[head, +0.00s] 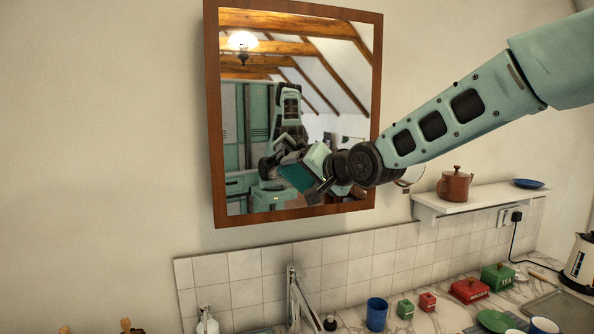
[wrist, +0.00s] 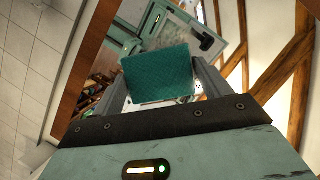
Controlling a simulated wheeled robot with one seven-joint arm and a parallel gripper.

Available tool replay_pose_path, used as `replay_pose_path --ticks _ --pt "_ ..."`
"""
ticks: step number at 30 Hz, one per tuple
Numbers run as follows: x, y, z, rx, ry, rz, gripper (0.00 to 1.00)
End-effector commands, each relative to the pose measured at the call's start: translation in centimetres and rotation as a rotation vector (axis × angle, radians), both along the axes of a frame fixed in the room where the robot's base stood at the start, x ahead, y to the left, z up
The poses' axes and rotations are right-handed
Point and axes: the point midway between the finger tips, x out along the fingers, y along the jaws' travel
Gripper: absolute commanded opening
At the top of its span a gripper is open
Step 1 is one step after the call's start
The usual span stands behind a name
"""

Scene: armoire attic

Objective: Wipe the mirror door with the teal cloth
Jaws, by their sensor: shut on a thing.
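The mirror door (head: 290,222) hangs on the wall in a brown wooden frame. Its glass reflects a lamp, roof beams and my own body. My gripper (wrist: 158,90) is shut on the teal cloth (wrist: 157,70), which spans the space between the fingers in the wrist view. In the head view my gripper (head: 322,190) is in front of the lower right part of the mirror. A teal patch beside it overlaps with reflections, so I cannot tell cloth from reflection there, or whether the cloth touches the glass.
A white shelf (head: 470,203) right of the mirror bears a brown teapot (head: 454,186) and a blue dish (head: 529,183). Below, the counter holds a blue mug (head: 377,314), red and green tins, and a kettle (head: 581,262). A tap (head: 293,290) rises below the mirror.

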Motion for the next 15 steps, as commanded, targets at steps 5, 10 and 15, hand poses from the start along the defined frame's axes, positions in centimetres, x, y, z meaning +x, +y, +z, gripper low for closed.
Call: replay_pose_path --ticks 5,10,15 --pt "0.3 -0.8 0.2 -0.001 -0.002 -0.005 0.58" --pt "0.6 -2.3 0.3 0.0 -0.001 -0.006 0.58" --pt "0.9 -3.4 0.2 0.001 0.001 -0.005 0.58"
